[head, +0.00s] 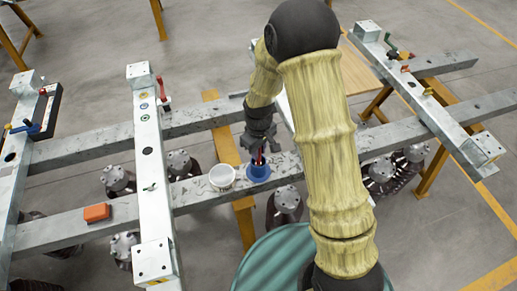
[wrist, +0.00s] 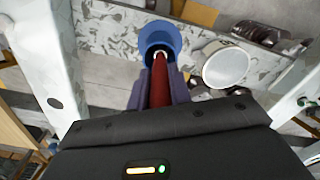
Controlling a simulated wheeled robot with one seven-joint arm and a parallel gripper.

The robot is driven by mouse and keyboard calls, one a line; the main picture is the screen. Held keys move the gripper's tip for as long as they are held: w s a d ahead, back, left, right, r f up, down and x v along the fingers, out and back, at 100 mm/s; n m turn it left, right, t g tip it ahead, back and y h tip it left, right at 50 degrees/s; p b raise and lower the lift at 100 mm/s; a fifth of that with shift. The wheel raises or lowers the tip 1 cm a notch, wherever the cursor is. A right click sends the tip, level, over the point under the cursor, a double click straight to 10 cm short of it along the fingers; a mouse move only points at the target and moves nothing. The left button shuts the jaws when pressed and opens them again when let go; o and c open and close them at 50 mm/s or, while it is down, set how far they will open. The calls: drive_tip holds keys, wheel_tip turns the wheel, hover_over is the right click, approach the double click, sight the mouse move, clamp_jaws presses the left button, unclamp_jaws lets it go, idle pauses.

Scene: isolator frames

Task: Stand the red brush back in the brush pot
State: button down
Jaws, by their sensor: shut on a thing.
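The red brush (wrist: 159,85) is held between the fingers of my gripper (wrist: 160,95), which is shut on it. In the wrist view its far end points into the mouth of the blue brush pot (wrist: 172,39). In the head view the blue pot (head: 258,174) stands on the grey beam, with my gripper (head: 258,148) right above it. A bit of the red brush (head: 258,158) shows between gripper and pot. Whether the brush touches the pot's bottom is hidden.
A white cup (head: 222,177) stands just left of the pot on the same beam; it also shows in the wrist view (wrist: 226,66). An orange block (head: 96,212) lies farther left. Grey cross beams (head: 150,190) rise on either side. Dark insulators stand below.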

drive_tip(key=shift+f, duration=0.15)
drive_tip(key=c, duration=1.3)
unclamp_jaws()
wheel_tip(320, 180, up, 12)
drive_tip(key=shift+r, duration=0.2)
